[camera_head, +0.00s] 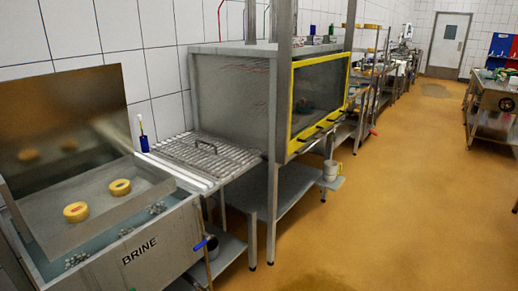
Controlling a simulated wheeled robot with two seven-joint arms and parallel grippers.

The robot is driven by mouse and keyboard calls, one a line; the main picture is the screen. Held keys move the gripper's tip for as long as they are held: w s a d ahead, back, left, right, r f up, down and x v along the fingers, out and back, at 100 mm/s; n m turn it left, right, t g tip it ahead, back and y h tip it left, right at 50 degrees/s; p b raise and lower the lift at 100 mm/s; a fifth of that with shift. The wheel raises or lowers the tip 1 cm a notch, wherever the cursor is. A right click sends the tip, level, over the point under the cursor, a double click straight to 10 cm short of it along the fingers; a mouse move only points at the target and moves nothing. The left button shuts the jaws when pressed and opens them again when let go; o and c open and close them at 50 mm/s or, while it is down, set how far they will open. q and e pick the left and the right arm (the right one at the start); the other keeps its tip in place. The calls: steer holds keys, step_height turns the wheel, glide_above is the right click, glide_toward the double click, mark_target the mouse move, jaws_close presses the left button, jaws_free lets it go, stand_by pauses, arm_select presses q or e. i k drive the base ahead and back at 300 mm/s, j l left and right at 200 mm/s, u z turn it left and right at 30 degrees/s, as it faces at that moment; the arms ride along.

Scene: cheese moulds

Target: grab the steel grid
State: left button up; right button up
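The steel grid (222,158) lies flat on a pale ribbed surface between the brine tank and the steel cabinet. It has parallel bars and a small dark handle (197,154) near its left part. Neither of my grippers shows in the head view, so nothing touches the grid there.
The brine tank (172,242) stands at the lower left, with two yellow cheese moulds (76,211) on its tilted tray.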

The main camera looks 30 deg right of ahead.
mark_target(214, 176)
steer(key=z, duration=0.6)
steer(key=i+l+u, duration=0.1)
steer(key=i+l, duration=0.15)
steer(key=l, duration=0.2)
steer(key=i+l+u, duration=0.15)
steer(key=l, duration=0.35)
steer(key=i+l+u, duration=0.1)
steer(key=i+l, duration=0.25)
steer(key=l, duration=0.2)
steer(key=i+l+u, duration=0.1)
steer(key=l, duration=0.4)
steer(key=i+l+u, duration=0.15)
steer(key=l, duration=0.4)
steer(key=i+l+u, duration=0.1)
steer(key=i+l, duration=0.2)
steer(key=l, duration=0.3)
steer(key=i+l+u, duration=0.1)
steer(key=l, duration=0.45)
steer(key=i+l+u, duration=0.15)
steer(key=l, duration=0.45)
